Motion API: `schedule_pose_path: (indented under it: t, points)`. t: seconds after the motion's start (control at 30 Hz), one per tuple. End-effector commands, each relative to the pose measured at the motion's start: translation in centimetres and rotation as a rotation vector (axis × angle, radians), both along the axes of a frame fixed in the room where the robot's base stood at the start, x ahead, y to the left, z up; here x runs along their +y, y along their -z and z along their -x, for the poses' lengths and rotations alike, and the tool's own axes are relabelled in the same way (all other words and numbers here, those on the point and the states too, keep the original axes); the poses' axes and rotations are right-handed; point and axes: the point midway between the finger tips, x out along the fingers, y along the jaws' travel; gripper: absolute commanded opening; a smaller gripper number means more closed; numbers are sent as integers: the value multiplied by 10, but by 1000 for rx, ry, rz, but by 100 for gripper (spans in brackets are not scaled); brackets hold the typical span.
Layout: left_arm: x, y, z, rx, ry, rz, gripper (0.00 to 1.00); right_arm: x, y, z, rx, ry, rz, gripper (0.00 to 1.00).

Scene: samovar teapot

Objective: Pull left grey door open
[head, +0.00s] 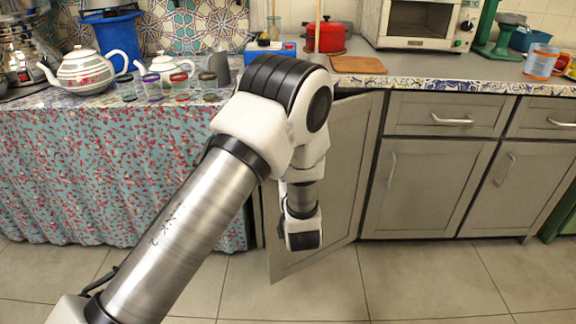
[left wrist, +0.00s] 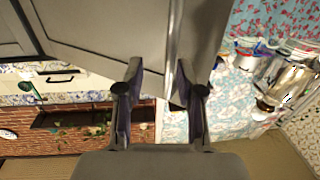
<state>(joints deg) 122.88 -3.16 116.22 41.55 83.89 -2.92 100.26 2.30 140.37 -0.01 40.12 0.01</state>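The left grey door (head: 335,185) stands partly open in the head view, swung out at an angle from the cabinet. My left arm reaches across in front of it, and my wrist covers part of the door and its free edge. In the left wrist view the door (left wrist: 95,30) fills the upper middle. My left gripper (left wrist: 160,80) is open, its two dark fingers apart on either side of the door's edge. Whether either finger touches the door cannot be told. The door's handle is not visible. My right gripper is in neither view.
Shut grey cabinet doors (head: 430,185) and drawers (head: 445,114) stand to the right. A flowered curtain (head: 110,170) hangs at the left, beside the open door. Teapots (head: 85,72) and glasses stand on the counter above. The tiled floor (head: 420,285) in front is clear.

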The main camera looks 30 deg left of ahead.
Motion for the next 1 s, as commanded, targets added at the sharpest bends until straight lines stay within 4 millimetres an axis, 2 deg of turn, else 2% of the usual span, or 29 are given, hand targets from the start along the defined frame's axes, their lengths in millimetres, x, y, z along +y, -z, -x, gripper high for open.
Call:
schedule_pose_path:
  t: [0.7, 1.0]
  points:
    - [-47, -1, 38, 3, 1, -3, 37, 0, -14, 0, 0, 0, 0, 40]
    - [-51, 0, 41, 1, -1, -1, 37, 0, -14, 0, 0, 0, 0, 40]
